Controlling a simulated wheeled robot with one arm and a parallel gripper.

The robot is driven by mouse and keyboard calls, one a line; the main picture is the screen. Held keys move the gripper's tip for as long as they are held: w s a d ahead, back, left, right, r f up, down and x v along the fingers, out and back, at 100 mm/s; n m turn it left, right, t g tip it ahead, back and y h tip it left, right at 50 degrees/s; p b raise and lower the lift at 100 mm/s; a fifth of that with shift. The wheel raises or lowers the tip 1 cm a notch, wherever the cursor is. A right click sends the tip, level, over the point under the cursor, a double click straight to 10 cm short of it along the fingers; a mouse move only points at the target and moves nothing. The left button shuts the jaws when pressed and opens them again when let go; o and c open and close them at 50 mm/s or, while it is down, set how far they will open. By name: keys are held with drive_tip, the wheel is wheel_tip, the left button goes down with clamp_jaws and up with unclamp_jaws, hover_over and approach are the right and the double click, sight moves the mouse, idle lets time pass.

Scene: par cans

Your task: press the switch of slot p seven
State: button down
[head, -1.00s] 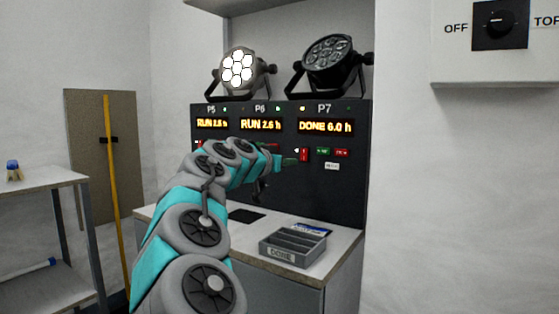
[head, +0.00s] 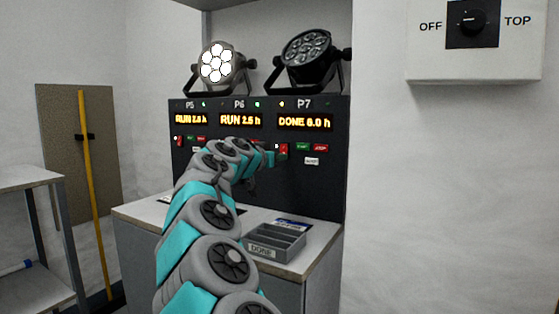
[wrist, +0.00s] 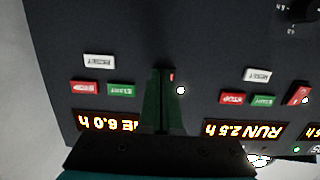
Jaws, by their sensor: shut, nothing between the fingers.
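The slot P7 panel shows a lit display (head: 305,122) reading DONE, with a red rocker switch (head: 284,149) below its left end. To the right of the switch are a green button (head: 302,147), a red button (head: 320,148) and a pale button (head: 312,161). My gripper (head: 271,157) is shut and empty, its tip just left of and below the switch. In the wrist view, which is upside down, the shut fingers (wrist: 163,74) cover most of the switch (wrist: 172,76); only a red sliver shows. I cannot tell whether they touch it.
Slots P5 and P6 show RUN displays (head: 241,121) to the left. A lit par can (head: 217,63) and a dark one (head: 311,48) stand above. A grey DONE tray (head: 262,251) sits on the counter below. A wall box with a knob (head: 472,22) hangs at the right.

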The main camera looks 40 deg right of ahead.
drive_tip(key=s+a+f+b, duration=0.2)
drive_tip(key=s+a+b, duration=0.2)
drive_tip(key=a, duration=0.8)
drive_tip(key=shift+s+a+f+b, duration=0.15)
drive_tip(key=shift+s+a+b, duration=0.15)
drive_tip(key=shift+s, duration=0.3)
